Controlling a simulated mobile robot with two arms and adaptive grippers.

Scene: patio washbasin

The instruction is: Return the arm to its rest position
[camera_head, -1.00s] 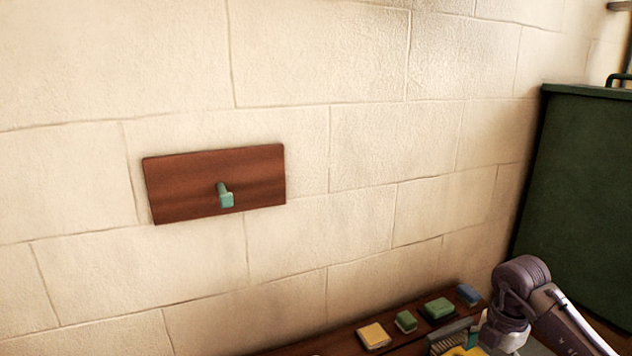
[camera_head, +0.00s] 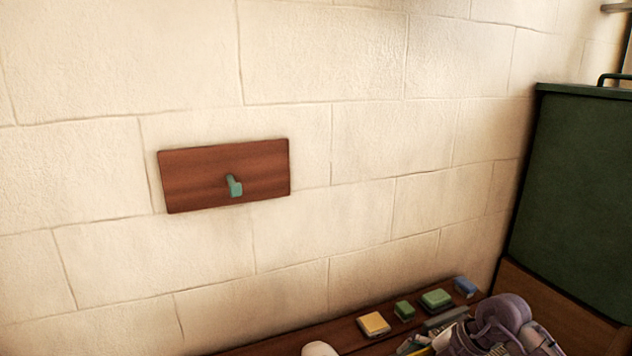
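One of my arms, purple and grey, shows at the bottom right, low over the wooden counter (camera_head: 345,335). Its gripper is not clearly visible; only bulky arm links show, cut by the lower picture edge. My other arm is not in view. A teal hook (camera_head: 234,186) sticks out from a dark wooden board (camera_head: 190,182) on the wall, with nothing hanging on it.
On the counter stand a yellow block (camera_head: 373,324), a small green block (camera_head: 404,310), a larger green block (camera_head: 436,299) and a blue block (camera_head: 465,287). A white rounded thing (camera_head: 319,349) shows at the bottom edge. A dark green cabinet (camera_head: 575,190) stands at the right.

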